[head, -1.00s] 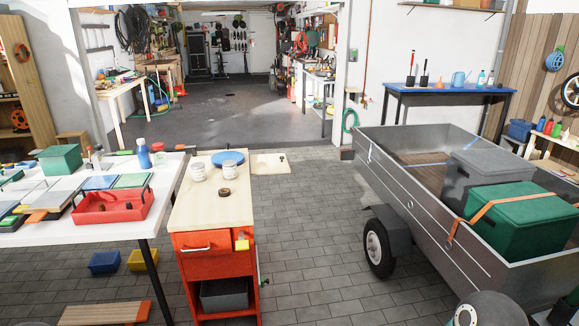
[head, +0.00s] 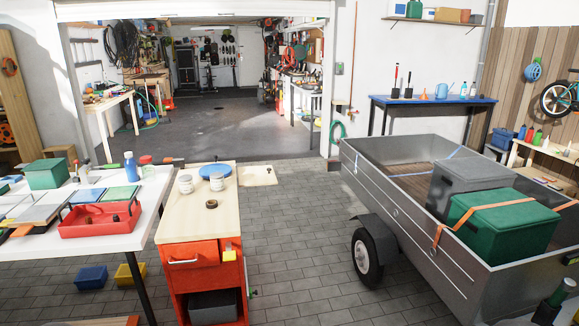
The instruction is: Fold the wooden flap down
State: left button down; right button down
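The wooden flap (head: 256,176) is a small pale board at the far right side of the red cart (head: 200,252). It sticks out to the right beside the cart's pale wooden top (head: 205,228) and looks roughly level with it. A small dark spot shows near its far right corner. How the flap is held underneath is hidden.
Two jars (head: 186,184), a blue disc (head: 215,171) and a dark ring (head: 211,204) lie on the cart top. A white table (head: 120,240) with a red tray (head: 100,219) stands left. A metal trailer (head: 420,245) stands right. Paved floor (head: 300,235) between cart and trailer is clear.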

aim_at(264, 175)
jog(key=z, duration=0.4)
jog(key=i, duration=1.4)
jog(key=z, duration=0.4)
jog(key=i, duration=1.6)
jog(key=u, duration=0.5)
jog(key=i, duration=0.9)
jog(key=u, duration=0.45)
